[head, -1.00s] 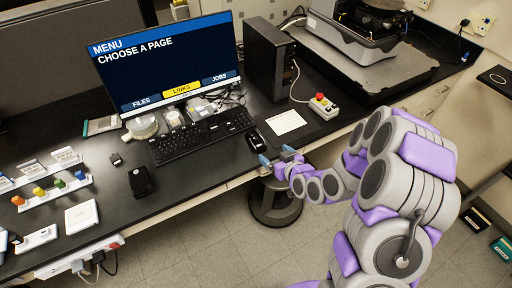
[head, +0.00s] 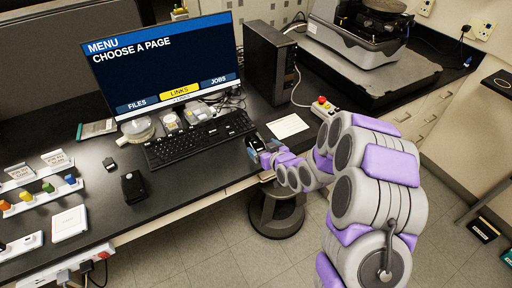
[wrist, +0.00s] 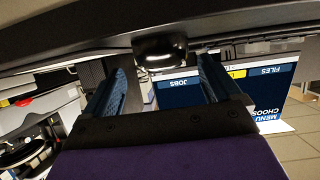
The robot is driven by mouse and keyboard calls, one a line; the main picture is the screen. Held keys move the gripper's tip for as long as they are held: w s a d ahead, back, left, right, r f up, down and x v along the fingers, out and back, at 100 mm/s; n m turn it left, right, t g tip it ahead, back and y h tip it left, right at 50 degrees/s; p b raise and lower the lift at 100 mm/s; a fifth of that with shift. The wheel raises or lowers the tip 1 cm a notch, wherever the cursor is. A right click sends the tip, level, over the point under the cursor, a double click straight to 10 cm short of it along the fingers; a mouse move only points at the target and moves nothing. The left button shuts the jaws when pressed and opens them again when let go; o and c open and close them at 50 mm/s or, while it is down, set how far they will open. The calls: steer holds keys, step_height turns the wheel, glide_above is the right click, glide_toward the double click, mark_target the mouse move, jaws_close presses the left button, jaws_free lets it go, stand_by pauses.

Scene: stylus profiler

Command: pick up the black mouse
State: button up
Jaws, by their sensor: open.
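The black mouse (head: 253,138) lies on the dark desk just right of the keyboard, near the front edge. My gripper (head: 264,150) is right at it, and its blue fingers partly hide the mouse in the head view. In the wrist view, which is upside down, the mouse (wrist: 167,50) appears between the two open fingers of my gripper (wrist: 161,78), beyond or level with their tips. I cannot tell whether the fingers touch it.
The keyboard (head: 200,138) and monitor (head: 165,70) are to the left. A white card (head: 287,126) and a control box with a red button (head: 322,107) are to the right. A black box (head: 133,187) lies farther left. A round stool (head: 277,212) stands below the desk edge.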

mark_target(258, 145)
steer(key=shift+b+x, duration=0.75)
steer(key=shift+x, duration=1.9)
steer(key=shift+a+r, duration=0.1)
steer(key=shift+a, duration=0.1)
steer(key=c, duration=1.1)
steer(key=shift+r, duration=0.1)
